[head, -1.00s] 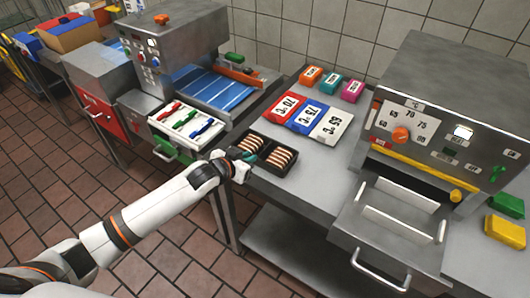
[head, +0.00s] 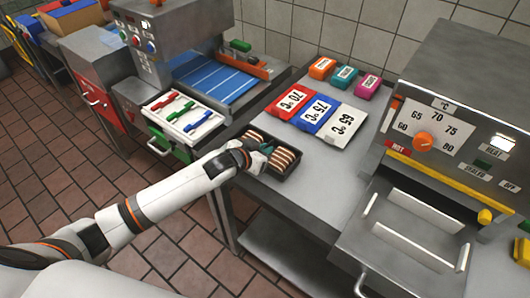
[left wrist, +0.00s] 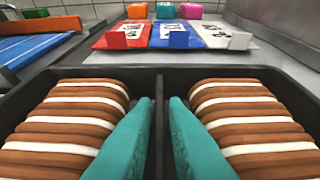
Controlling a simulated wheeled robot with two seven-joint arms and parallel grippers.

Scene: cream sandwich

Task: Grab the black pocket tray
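The black pocket tray (head: 289,168) lies on the steel table in the head view. It has two pockets side by side, each holding a brown-and-cream striped stack. In the left wrist view, its dark divider (left wrist: 160,84) runs between the two stacks (left wrist: 70,120). My left gripper (head: 266,149) is at the tray in the head view. In the left wrist view its two teal fingers (left wrist: 161,110) straddle the divider, one on each side, with narrow dark gaps beside it. Their lower ends are hidden in the pockets. My right gripper is not in view.
Red (head: 288,101), blue (head: 314,114) and white (head: 340,126) temperature mats lie behind the tray, with small coloured blocks beyond. A steel heater with an open drawer (head: 408,222) is at right. Table right of the tray is bare.

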